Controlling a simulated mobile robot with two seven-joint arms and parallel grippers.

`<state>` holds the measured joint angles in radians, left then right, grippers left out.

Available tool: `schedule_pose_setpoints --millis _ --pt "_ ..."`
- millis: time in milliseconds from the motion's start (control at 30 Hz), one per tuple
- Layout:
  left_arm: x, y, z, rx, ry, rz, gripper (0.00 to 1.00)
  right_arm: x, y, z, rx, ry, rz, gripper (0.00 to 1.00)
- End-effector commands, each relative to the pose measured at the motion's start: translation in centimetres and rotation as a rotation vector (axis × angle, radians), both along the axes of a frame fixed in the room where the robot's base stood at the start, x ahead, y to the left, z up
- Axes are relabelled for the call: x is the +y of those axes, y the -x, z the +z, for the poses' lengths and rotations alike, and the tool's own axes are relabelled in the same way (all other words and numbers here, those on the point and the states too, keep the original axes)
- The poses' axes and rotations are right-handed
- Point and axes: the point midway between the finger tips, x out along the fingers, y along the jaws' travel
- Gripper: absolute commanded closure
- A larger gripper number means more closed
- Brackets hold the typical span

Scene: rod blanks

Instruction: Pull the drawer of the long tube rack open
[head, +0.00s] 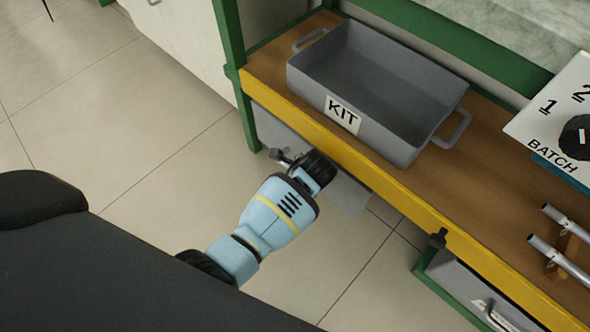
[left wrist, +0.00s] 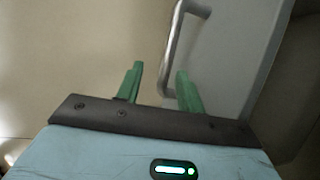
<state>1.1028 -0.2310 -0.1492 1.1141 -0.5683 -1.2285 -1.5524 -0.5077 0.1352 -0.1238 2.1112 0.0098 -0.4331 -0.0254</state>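A grey drawer front with a metal bar handle (left wrist: 173,48) fills the right of the left wrist view. In the head view, a grey panel (head: 280,128) under the yellow bench edge is partly hidden by my left gripper (head: 288,156). The gripper is beside this panel, below the bench edge. In the wrist view its two green fingers (left wrist: 160,78) are apart, with the lower end of the handle showing between them. I cannot tell whether they touch it. No rack label is visible. My right gripper is not in view.
A grey KIT tray (head: 390,150) stands on the wooden bench, with a BATCH board (head: 555,115) and metal tubes (head: 565,260) to the right. Another grey drawer with a handle (head: 497,316) is under the bench at lower right. The tiled floor left of the bench is clear.

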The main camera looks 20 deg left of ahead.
Motion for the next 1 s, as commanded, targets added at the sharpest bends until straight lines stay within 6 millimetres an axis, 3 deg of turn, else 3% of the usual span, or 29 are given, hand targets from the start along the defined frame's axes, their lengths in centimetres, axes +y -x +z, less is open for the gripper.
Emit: schedule_pose_setpoints --millis 133,400,767,1000 --pt "2.0 -2.0 -0.2 -0.003 0.0 0.002 0.62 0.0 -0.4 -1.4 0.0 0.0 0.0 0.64" --pt "2.5 -2.6 -2.5 0.0 0.0 0.0 0.62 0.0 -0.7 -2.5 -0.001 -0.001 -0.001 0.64" --pt "2.6 -2.7 -2.6 -0.002 0.0 0.001 0.62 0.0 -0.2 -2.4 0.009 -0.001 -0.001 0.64" --pt "2.6 -2.7 -2.7 -0.001 0.001 0.001 0.94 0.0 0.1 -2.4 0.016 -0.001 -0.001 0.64"
